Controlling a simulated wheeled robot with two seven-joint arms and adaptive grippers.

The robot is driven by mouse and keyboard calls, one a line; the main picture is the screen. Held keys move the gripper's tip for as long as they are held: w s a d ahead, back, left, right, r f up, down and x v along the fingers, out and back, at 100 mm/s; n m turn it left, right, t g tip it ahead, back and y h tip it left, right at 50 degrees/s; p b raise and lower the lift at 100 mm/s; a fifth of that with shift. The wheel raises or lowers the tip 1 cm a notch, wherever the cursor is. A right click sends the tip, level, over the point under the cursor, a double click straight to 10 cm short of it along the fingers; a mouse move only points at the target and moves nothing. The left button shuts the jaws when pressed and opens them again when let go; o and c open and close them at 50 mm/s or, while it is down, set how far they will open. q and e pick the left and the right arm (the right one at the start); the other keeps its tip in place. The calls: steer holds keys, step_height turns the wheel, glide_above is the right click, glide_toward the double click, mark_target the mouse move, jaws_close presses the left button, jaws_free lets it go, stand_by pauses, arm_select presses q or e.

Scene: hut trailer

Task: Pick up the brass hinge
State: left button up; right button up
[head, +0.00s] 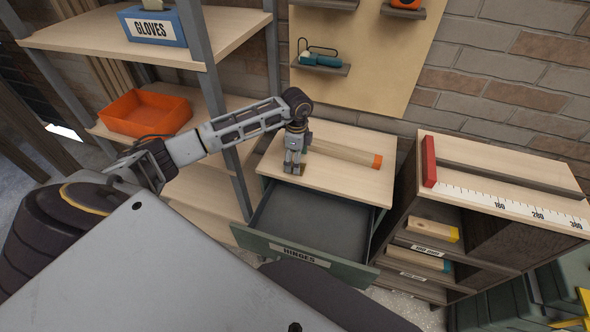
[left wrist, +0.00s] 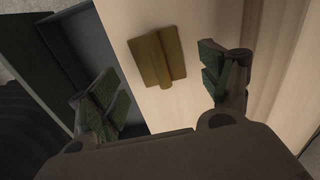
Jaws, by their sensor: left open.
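The brass hinge (left wrist: 157,57) lies on the pale wooden top of the drawer cabinet (head: 345,182), close to the edge above the open drawer, as the left wrist view shows. My left gripper (head: 294,168) points down over that cabinet top in the head view. In the left wrist view, the left gripper (left wrist: 165,88) is open, with its padded fingers apart and nothing between them. The hinge is ahead of the fingers in that view, and I see no contact. In the head view the gripper mostly hides the hinge. My right gripper is not in view.
An open, empty drawer (head: 310,226) labelled HINGES juts out below the gripper. A wooden piece with an orange end (head: 345,153) lies behind it on the cabinet top. A shelf upright (head: 222,110) stands left, and a rack with a ruler (head: 510,200) right.

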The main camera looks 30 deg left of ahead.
arm_select(q)
steer(key=shift+f+b, duration=0.35)
steer(key=shift+f, duration=0.35)
steer(key=shift+f+b, duration=0.3)
steer(key=shift+f, duration=0.2)
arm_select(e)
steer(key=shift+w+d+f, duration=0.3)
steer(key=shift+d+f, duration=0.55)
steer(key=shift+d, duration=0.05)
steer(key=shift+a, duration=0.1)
arm_select(q)
steer(key=c, duration=0.6)
jaws_close()
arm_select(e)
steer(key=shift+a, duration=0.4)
